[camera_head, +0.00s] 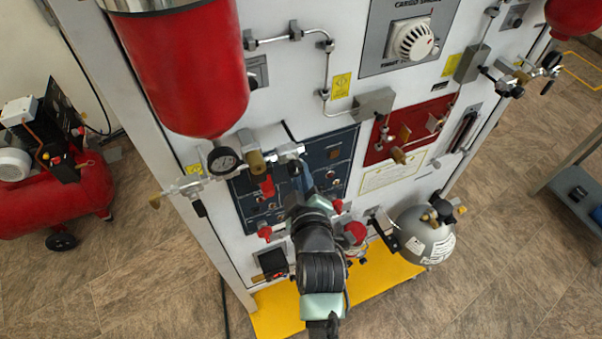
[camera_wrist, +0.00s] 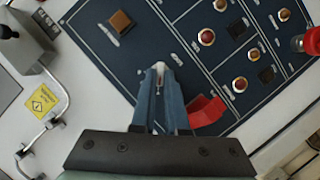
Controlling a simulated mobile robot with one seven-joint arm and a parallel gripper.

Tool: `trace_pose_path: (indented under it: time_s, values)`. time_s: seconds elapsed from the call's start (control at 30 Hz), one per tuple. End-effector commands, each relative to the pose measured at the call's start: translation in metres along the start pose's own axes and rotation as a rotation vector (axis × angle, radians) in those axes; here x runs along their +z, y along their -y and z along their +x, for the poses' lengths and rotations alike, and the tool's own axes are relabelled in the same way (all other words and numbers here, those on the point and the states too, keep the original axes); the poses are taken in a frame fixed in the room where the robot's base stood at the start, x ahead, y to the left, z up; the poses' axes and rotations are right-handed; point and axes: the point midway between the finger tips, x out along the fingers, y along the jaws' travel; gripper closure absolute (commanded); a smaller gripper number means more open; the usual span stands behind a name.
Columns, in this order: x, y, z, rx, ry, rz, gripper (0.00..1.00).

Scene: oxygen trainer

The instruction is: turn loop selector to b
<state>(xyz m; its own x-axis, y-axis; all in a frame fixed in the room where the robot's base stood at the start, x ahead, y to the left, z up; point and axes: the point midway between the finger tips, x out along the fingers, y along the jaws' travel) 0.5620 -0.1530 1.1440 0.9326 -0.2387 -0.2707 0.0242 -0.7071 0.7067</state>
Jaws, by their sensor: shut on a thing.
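The dark blue control panel (camera_head: 325,143) is on the front of the white trainer cabinet, and it fills much of the wrist view (camera_wrist: 185,40). My gripper (camera_wrist: 158,76) reaches to the panel with its two blue fingers close together at the tips. They are shut on a small pale lever (camera_wrist: 158,86), which seems to be the loop selector; the fingers hide most of it. Its marked positions cannot be read. In the head view my gripper (camera_head: 303,178) is at the panel, and my wrist hides the panel's lower part.
A red switch guard (camera_wrist: 208,112) sits close to the right finger. A brown square knob (camera_wrist: 121,22) and several round brown buttons are on the panel. A pressure gauge (camera_head: 223,160), pipes and a large red cylinder (camera_head: 185,65) stick out at the left.

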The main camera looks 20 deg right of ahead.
Motion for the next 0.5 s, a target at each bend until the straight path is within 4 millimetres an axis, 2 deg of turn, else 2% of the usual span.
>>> trace_pose_path:
  time_s: [0.27,0.5]
  values:
    - [-0.0002,-0.0006,0.0002,-0.022,-0.001,0.054,1.00]
    - [0.0008,-0.0026,0.0004,-0.082,-0.001,0.201,1.00]
